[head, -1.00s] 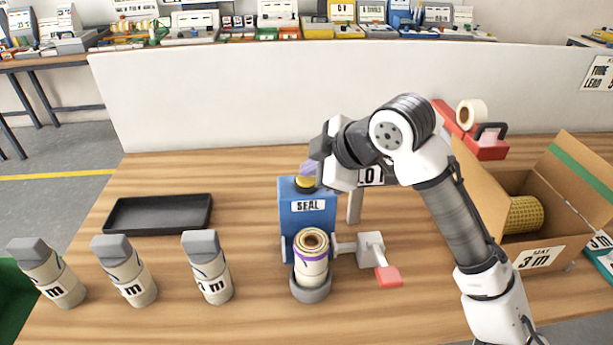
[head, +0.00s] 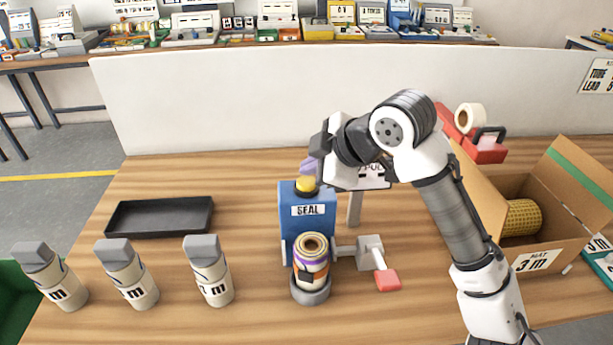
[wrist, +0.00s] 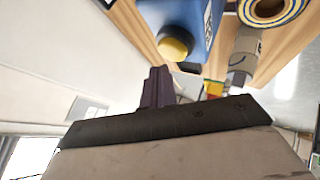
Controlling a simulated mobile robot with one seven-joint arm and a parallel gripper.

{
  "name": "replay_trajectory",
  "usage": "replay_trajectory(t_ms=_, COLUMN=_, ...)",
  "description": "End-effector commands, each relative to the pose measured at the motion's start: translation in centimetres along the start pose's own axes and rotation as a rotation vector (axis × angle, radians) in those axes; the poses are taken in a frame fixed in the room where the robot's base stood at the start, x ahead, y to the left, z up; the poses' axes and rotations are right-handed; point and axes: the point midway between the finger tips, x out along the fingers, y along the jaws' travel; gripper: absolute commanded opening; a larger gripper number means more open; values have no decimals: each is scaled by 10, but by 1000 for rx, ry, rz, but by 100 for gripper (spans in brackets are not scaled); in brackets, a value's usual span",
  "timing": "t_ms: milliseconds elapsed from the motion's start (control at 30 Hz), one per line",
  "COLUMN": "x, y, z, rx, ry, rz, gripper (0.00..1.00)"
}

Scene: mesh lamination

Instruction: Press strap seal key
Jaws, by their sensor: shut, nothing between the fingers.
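The blue seal machine (head: 307,222), labelled SEAL, stands on the table with a yellow key (head: 306,184) on top. A mesh roll (head: 311,253) stands in the grey cup (head: 311,293) at its front, with purple, orange and dark bands around it. My gripper (head: 309,166) is just above and behind the key; its purple fingers are shut and empty. In the wrist view, the yellow key (wrist: 172,48) shows on the blue machine (wrist: 190,22), apart from the shut purple fingertips (wrist: 158,72). The roll's lower side is hidden by the cup.
A red-tipped lever (head: 386,279) sticks out right of the machine. Several capped rolls (head: 212,276) stand at left, before a black tray (head: 160,216). An open carton (head: 540,258) is at right. A white partition (head: 230,105) stands behind.

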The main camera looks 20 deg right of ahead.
Motion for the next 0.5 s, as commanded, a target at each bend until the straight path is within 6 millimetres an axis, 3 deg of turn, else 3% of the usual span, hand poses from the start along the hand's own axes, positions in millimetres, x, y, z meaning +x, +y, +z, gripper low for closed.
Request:
replay_trajectory(t_ms=267, x=0, y=0, z=0, rx=0, ry=0, rz=0, gripper=0)
replay_trajectory(t_ms=500, x=-12, y=9, z=-10, rx=-1, ry=1, rz=0, gripper=0)
